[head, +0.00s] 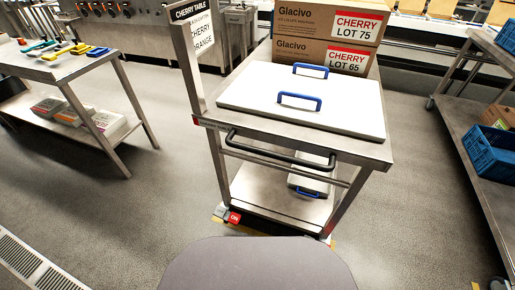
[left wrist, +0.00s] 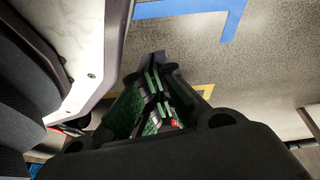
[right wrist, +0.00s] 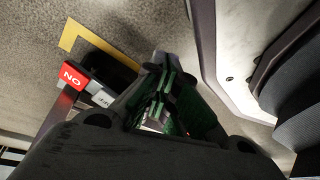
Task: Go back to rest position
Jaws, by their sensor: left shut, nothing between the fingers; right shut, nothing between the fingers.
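My left gripper (left wrist: 154,78) shows in the left wrist view with its green-lined fingers together and nothing between them. My right gripper (right wrist: 163,82) shows in the right wrist view, also shut and empty. Both point down toward the grey floor. Neither gripper nor arm shows in the head view. In that view, a steel cart (head: 350,148) stands in front of me with a white lid (head: 345,114) with blue handles on its top. Both grippers are apart from the lid.
Cherry boxes (head: 345,27) labelled LOT 75 and LOT 65 are stacked behind the lid. The cart has a black push bar (head: 280,153) and a lower shelf. A tool table (head: 65,68) stands left, a rack with blue crates (head: 490,150) right.

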